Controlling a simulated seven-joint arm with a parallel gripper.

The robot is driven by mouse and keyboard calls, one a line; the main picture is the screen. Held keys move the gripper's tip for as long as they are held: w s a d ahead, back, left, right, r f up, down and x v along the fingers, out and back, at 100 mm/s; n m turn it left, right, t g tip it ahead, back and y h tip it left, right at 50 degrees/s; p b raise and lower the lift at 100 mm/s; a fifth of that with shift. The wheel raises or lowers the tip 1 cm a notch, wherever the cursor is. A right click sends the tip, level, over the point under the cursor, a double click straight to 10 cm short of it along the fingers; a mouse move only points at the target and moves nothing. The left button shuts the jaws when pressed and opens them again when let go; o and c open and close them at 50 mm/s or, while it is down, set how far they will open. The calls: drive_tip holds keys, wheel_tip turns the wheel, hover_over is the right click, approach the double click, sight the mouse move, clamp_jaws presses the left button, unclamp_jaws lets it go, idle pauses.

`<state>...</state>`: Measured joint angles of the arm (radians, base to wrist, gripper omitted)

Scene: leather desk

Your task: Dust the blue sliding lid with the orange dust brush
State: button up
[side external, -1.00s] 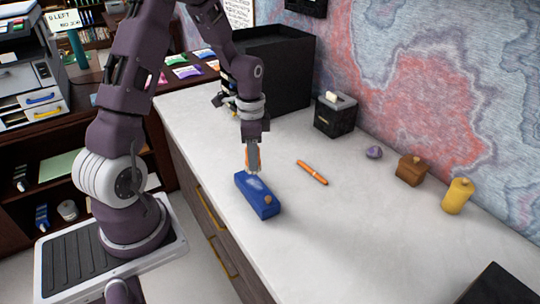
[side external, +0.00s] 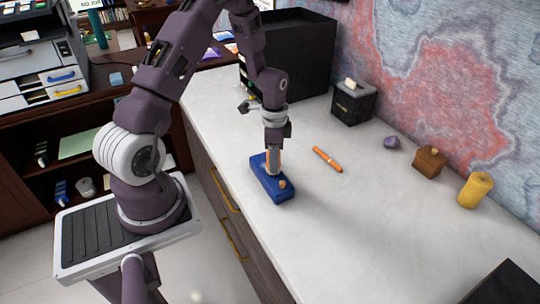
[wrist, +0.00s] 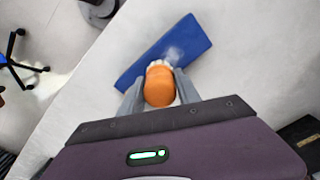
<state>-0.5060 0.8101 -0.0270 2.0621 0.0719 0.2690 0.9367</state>
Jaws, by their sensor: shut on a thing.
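My gripper (wrist: 160,92) is shut on the orange dust brush (wrist: 159,86), with one finger on each side of its rounded handle. Pale bristles show at its far end in the wrist view, against the blue sliding lid (wrist: 193,38). A whitish dusty patch (wrist: 173,54) lies on the lid just beyond the bristles. In the side view my gripper (side external: 273,172) points straight down over the blue lid (side external: 261,171), and its fingers hide most of the brush and the patch. The lid has a small tan knob (side external: 282,184) at its near end.
An orange pen-like stick (side external: 327,159) lies right of the lid. A dark box (side external: 352,104), purple lump (side external: 392,142), brown block (side external: 430,161) and yellow cylinder (side external: 475,190) stand along the wall. The pale desktop (side external: 370,225) in front is clear.

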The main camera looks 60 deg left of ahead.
drive_tip(key=shift+a+f, duration=0.25)
drive_tip(key=shift+a, duration=0.25)
drive_tip(key=shift+s, duration=0.4)
drive_tip(key=shift+s+a, duration=0.15)
drive_tip(key=shift+s, duration=0.1)
drive_tip(key=shift+w+a, duration=0.55)
drive_tip(key=shift+w, duration=0.15)
drive_tip(key=shift+s+a, duration=0.3)
drive_tip(key=shift+s, duration=0.2)
drive_tip(key=shift+s+r, duration=0.15)
wheel_tip(320, 180, up, 8)
